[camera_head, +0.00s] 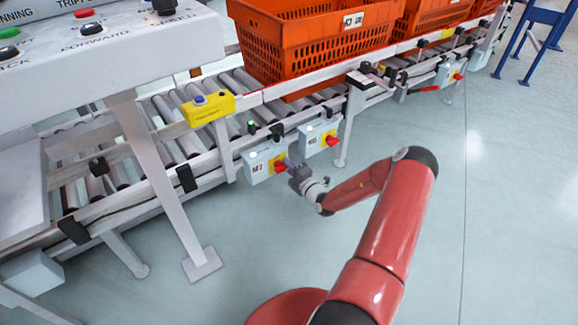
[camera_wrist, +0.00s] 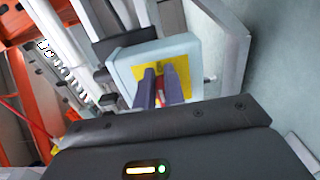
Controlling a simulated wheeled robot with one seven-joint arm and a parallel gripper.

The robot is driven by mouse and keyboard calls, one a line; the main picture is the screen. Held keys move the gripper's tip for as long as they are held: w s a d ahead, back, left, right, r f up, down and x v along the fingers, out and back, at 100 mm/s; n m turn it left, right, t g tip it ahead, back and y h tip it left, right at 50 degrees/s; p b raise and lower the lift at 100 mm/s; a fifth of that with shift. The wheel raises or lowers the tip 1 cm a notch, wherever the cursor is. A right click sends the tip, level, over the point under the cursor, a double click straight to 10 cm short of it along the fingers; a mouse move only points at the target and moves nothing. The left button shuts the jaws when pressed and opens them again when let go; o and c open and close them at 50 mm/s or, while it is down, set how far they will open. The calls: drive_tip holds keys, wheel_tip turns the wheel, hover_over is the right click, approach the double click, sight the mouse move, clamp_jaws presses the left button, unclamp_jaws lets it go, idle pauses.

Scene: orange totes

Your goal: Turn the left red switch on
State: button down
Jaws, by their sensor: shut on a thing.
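The left red switch (camera_head: 280,165) sits on a yellow plate on a pale blue box (camera_head: 256,168) under the conveyor rail. A second box (camera_head: 313,142) with another red switch (camera_head: 331,141) is to its right. My gripper (camera_head: 288,162) is at the left switch, coming from the right. In the wrist view, the two fingers of my gripper (camera_wrist: 160,90) are close together against the yellow plate (camera_wrist: 138,67), with a bit of the red switch (camera_wrist: 161,70) between them. The fingers hide most of the switch, so its turn angle cannot be told.
Orange totes (camera_head: 300,82) stand on the roller conveyor (camera_head: 190,120). A yellow box with a button (camera_head: 208,108) is on the near rail. A white control panel (camera_head: 110,45) and its leg (camera_head: 160,180) are at the left. The floor (camera_head: 490,220) is open at the right.

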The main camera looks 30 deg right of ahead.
drive_tip(key=shift+s+a+f, duration=0.15)
drive_tip(key=shift+a+f, duration=0.15)
drive_tip(key=shift+a, duration=0.2)
drive_tip(key=c, duration=1.5)
unclamp_jaws()
drive_tip(key=shift+a+r, duration=0.1)
drive_tip(key=shift+d+r, duration=0.1)
drive_tip(key=shift+d, duration=0.15)
drive_tip(key=s, duration=0.5)
drive_tip(key=s+d, duration=0.1)
drive_tip(key=s, duration=0.1)
drive_tip(key=shift+s, duration=0.3)
